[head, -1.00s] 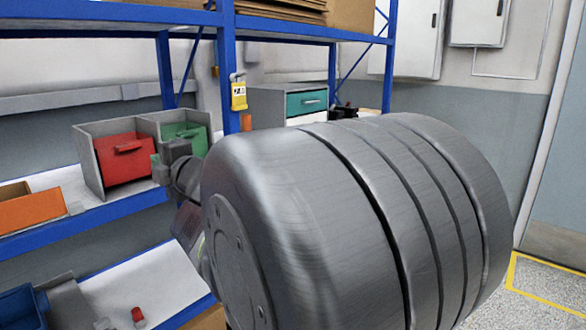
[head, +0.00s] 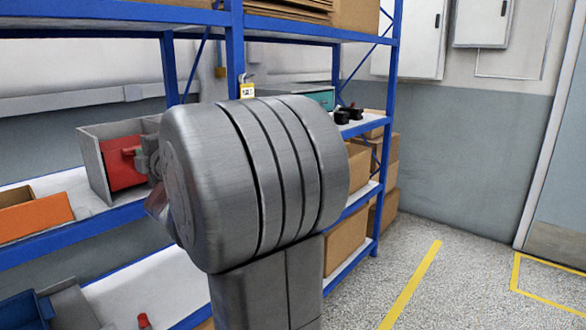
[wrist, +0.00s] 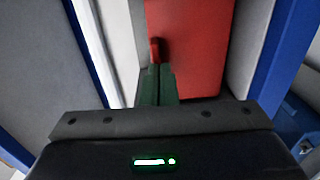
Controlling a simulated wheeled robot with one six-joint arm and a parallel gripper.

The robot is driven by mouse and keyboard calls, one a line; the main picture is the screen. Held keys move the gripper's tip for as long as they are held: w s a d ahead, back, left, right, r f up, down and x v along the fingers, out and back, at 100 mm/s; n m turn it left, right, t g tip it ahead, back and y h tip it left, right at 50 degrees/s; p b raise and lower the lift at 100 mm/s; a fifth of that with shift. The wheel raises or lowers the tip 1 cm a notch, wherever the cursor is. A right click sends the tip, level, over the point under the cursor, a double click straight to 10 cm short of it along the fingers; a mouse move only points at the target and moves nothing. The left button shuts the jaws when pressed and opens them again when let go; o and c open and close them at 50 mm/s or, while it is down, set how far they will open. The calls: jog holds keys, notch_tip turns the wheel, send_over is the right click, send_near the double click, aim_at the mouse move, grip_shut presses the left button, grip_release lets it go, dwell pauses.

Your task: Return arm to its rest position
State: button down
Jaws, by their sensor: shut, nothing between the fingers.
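My gripper (wrist: 158,88) shows in the wrist view with its two dark green fingers together and nothing held. A red drawer front (wrist: 192,45) fills the area beyond the fingertips. A small red piece stands just past the tips; I cannot tell whether they touch it. In the head view, my large grey arm link covers the middle, and my wrist is in front of the shelf by the red drawer (head: 122,165). The fingers themselves are hidden or too small to tell there.
A blue-framed shelf (head: 236,50) stands close to my arm. It carries an orange bin (head: 38,216), a teal-fronted drawer unit (head: 322,98) and cardboard boxes (head: 346,240). The floor at right (head: 460,270) is clear.

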jog(key=s+d+f+t+y+b, duration=0.3)
jog(key=f+t+y+b, duration=0.1)
jog(key=b, duration=1.6)
jog(key=shift+d+f+t+y+b, duration=0.2)
jog(key=shift+f+t+y+b, duration=0.2)
jog(key=shift+f+y, duration=0.55)
jog(key=shift+r, duration=0.2)
